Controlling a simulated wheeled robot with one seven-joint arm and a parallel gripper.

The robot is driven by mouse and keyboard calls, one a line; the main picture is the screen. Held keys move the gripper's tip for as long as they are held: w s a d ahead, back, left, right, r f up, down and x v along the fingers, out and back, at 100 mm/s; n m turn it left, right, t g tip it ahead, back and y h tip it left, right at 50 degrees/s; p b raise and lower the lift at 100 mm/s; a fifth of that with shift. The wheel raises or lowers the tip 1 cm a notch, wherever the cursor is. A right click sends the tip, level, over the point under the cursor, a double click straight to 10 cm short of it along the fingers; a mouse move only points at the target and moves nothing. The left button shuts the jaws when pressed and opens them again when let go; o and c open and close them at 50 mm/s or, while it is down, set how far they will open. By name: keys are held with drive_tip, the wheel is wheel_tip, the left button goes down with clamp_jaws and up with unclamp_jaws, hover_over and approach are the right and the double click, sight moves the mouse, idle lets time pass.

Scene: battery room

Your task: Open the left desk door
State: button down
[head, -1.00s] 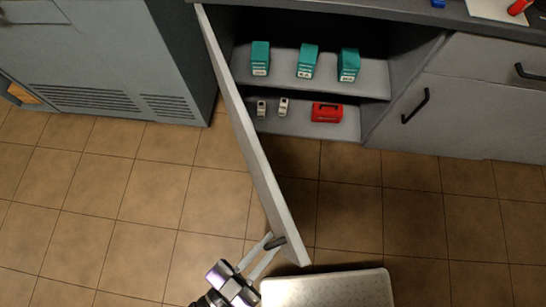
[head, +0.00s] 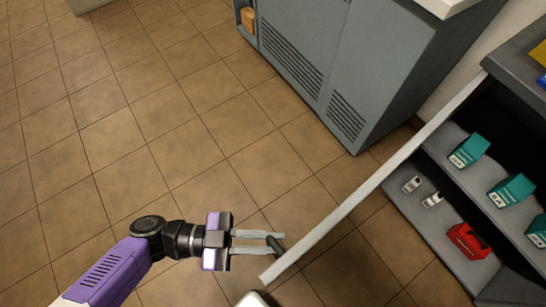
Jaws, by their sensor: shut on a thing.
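The left desk door (head: 380,175) is a light grey panel standing wide open, seen from above along its top edge. It swings out from the dark desk (head: 520,52) at the right. Its dark handle (head: 275,244) sits near the free end, on the outer face. My gripper (head: 272,242) comes in from the left and is shut on the handle, with its two pale fingers around it.
Inside the desk, shelves hold teal boxes (head: 470,150), small white items (head: 412,184) and a red case (head: 469,241). A grey vented cabinet (head: 345,60) stands beyond the door. The tiled floor (head: 130,120) at left is clear.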

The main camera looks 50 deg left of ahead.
drive_tip(key=shift+f, duration=0.1)
drive_tip(key=c, duration=1.5)
unclamp_jaws()
drive_tip(key=shift+o, duration=0.2)
drive_tip(key=b+v, duration=0.1)
drive_tip(key=v, duration=0.6)
drive_tip(key=shift+s+a, duration=0.3)
